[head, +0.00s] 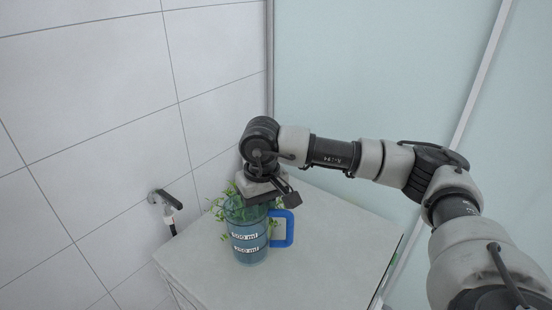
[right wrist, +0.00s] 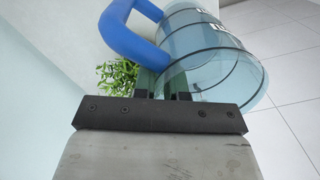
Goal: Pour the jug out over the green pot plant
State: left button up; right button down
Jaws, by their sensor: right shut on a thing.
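The jug (head: 249,240) is clear blue with white 500 ml and 250 ml labels and a blue handle on its right. It looks about upright, over or on the white cabinet top; I cannot tell whether it touches. My right gripper (head: 264,197) comes down from above and is shut on the jug near its rim. In the right wrist view the jug (right wrist: 225,60) is at the fingers (right wrist: 168,82), handle to the upper left. The green plant (head: 217,208) shows leaves behind and beside the jug; its leaves also show in the right wrist view (right wrist: 117,76). Its pot is hidden. My left gripper is out of view.
The white cabinet top (head: 330,240) is bare to the right of the jug. A dark wall tap or fitting (head: 168,204) sticks out from the tiled wall at left. A pale glass panel (head: 380,60) stands behind the cabinet.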

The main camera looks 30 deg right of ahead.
pick_arm(q)
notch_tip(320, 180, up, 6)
jog(key=p, duration=0.4)
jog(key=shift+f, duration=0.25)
pick_arm(e)
jog(key=w+d+r+m+g, duration=0.1)
jog(key=w+d+r, duration=0.3)
jog(key=d, duration=0.3)
jog(key=shift+w+g+y, duration=0.15)
jog(key=shift+g+y, duration=0.25)
jog(key=shift+w, duration=0.15)
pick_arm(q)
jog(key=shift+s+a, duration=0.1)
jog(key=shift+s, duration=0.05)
pick_arm(e)
jog(key=shift+w+d+f+g, duration=0.1)
jog(key=shift+w+f+g, duration=0.05)
jog(key=shift+w+g, duration=0.3)
jog(key=shift+w+d+f+g, duration=0.1)
jog(key=shift+w+f+g, duration=0.1)
jog(key=shift+g, duration=0.35)
jog(key=shift+r, duration=0.1)
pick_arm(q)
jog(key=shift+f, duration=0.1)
